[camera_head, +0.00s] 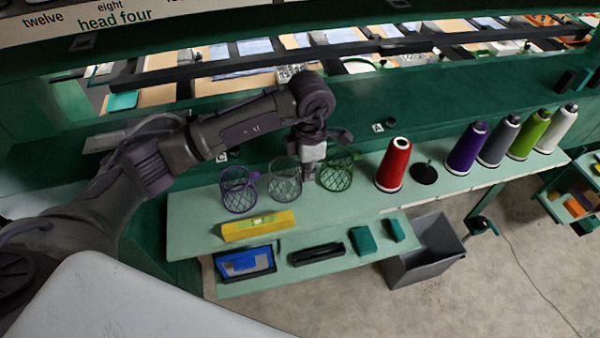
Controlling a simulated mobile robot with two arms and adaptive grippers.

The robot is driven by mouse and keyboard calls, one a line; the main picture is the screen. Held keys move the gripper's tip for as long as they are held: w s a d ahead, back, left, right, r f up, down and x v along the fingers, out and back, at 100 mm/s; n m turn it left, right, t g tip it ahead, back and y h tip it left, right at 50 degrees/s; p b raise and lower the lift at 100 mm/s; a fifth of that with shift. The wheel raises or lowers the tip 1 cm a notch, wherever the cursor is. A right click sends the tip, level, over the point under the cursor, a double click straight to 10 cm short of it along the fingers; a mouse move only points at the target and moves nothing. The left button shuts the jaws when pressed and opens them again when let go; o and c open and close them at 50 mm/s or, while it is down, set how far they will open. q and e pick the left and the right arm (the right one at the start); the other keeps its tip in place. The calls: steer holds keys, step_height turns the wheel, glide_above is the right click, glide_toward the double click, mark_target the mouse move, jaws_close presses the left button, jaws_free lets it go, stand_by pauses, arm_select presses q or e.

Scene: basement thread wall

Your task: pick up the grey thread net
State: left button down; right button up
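The grey thread net (285,180) stands on the pale green shelf (195,232), between the purple net (238,190) and the green net (337,172). My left arm reaches in from the left, and my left gripper (308,174) points down just right of the grey net's upper part, between it and the green net. It overlaps the nets' edges in the picture, and I cannot tell whether it touches either one. Its fingers are too small and dark to show whether they are open or shut. My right gripper is not in view.
A yellow object (258,226) lies in front of the nets. Red (394,165), purple (467,148), grey (499,141), green and white thread cones stand to the right. A lower shelf holds a blue item (243,263) and dark boxes. A grey bin (428,250) stands on the floor.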

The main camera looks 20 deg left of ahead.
arm_select(q)
steer(key=shift+r+b, duration=0.3)
steer(key=shift+r, duration=0.2)
step_height(320, 180, up, 3)
steer(key=shift+w+f+b, duration=0.1)
steer(key=shift+f+b, duration=0.1)
steer(key=shift+b, duration=0.4)
steer(key=s+d+r+b, duration=0.3)
steer(key=d+r, duration=0.4)
steer(key=d, duration=0.4)
steer(key=shift+d+r, duration=0.15)
steer(key=shift+d, duration=0.05)
steer(key=shift+s, duration=0.1)
